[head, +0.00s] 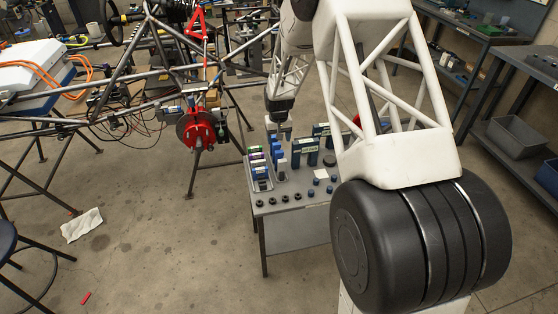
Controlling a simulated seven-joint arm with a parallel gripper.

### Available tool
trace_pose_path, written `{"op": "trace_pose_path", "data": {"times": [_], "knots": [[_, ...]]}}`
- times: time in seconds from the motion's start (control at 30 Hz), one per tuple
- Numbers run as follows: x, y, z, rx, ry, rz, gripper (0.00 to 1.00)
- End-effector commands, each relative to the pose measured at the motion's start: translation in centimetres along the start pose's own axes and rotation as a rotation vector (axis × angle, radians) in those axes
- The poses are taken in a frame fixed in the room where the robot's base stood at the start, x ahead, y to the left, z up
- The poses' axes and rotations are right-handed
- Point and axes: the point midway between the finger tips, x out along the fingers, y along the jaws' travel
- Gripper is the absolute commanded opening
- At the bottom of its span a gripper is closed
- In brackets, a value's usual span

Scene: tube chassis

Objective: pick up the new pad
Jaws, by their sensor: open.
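I cannot tell for certain which item is the new pad. Several small blue, dark and whitish blocks stand on a small grey cart (262,209) in the middle of the head view, some in a metal tray (263,186) at its left side. My gripper (278,131) points down above the back left part of the cart. It is open, and I see nothing held between its fingers. The fingertips are small here, and I cannot tell how far they are from the blocks below. Part of the cart's right side is hidden behind my arm.
Left of the cart is a tube chassis with a red hub and brake disc (198,132). A white cloth (82,225) lies on the floor. Workbenches (475,45) stand at the right. Floor in front is mostly clear.

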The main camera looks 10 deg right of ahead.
Motion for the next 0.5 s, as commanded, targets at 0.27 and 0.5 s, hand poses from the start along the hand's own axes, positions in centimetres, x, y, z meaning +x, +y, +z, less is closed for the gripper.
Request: {"op": "trace_pose_path", "data": {"times": [0.27,0.5], "knots": [[1.9,0.0,0.0,0.000,-0.001,0.000,0.67],[2.5,0.0,0.0,0.000,0.000,0.000,0.67]]}}
